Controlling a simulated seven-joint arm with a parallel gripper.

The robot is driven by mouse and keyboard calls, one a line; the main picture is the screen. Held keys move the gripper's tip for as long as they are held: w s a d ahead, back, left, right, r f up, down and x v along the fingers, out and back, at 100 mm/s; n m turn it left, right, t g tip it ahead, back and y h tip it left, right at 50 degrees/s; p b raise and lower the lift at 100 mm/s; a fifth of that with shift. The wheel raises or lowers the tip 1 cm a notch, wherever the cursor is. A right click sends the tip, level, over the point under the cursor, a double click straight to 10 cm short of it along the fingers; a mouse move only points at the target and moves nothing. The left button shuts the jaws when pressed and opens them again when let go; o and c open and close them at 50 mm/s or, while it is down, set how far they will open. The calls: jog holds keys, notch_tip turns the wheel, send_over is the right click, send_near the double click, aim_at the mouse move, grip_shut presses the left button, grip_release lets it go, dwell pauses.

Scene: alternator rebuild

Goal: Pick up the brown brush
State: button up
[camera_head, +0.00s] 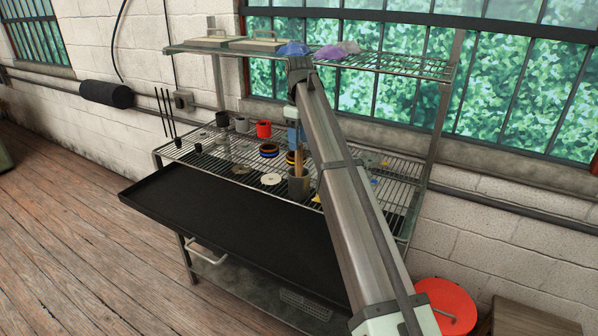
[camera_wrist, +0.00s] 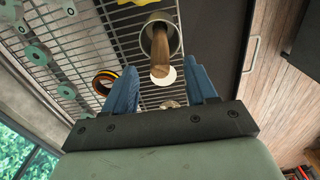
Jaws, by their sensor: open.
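A brown wooden handle (camera_head: 298,168), which appears to be the brush, stands in a grey cup (camera_head: 298,188) on the wire shelf. In the wrist view the handle (camera_wrist: 160,52) sticks up out of the cup (camera_wrist: 174,38) toward my camera, and its lower end is hidden inside. My gripper (camera_wrist: 163,76) is open, with its blue fingers apart on either side of the handle's line. The handle's near end shows close to the space between the fingertips; I cannot tell whether it is between them. In the head view my arm partly hides the gripper.
A red cup (camera_head: 264,129), dark ringed parts (camera_head: 268,150) and a pale disc (camera_head: 271,179) sit on the shelf near the cup. Thin upright rods (camera_head: 166,113) stand at the shelf's left end. A black tray (camera_head: 215,225) lies in front. An upper shelf (camera_head: 390,63) hangs above.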

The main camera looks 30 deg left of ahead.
aim_at(299, 152)
jog(key=shift+f, duration=2.6)
jog(key=shift+c, duration=0.2)
grip_shut()
